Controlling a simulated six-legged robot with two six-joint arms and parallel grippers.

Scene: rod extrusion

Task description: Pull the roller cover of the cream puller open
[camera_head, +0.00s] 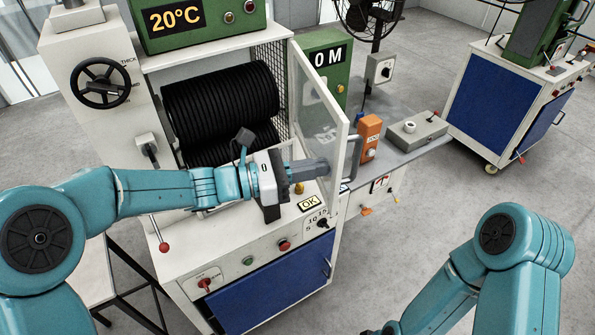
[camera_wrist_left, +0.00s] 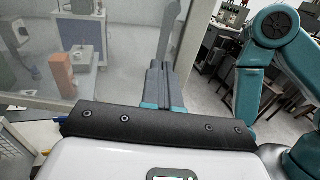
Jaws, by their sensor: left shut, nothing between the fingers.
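The cream puller (camera_head: 260,235) stands in the middle of the head view, with ribbed black rollers (camera_head: 222,100) exposed. Its roller cover (camera_head: 322,110), a clear panel in a pale frame, stands swung out at the right side of the rollers. A grey handle (camera_head: 351,160) is on the cover's outer face. My left gripper (camera_head: 322,168) is shut and empty, on the roller side of the cover, with its fingertips close to the panel; contact is not clear. In the left wrist view, the shut fingers (camera_wrist_left: 158,80) point along the panel (camera_wrist_left: 120,50). My right gripper is not in view.
A grey side table (camera_head: 400,150) with an orange box (camera_head: 369,138) and a small grey control box (camera_head: 418,130) lies beyond the cover. A fan (camera_head: 368,15) stands behind. A blue-panelled machine (camera_head: 500,100) is at the far right. The floor between is free.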

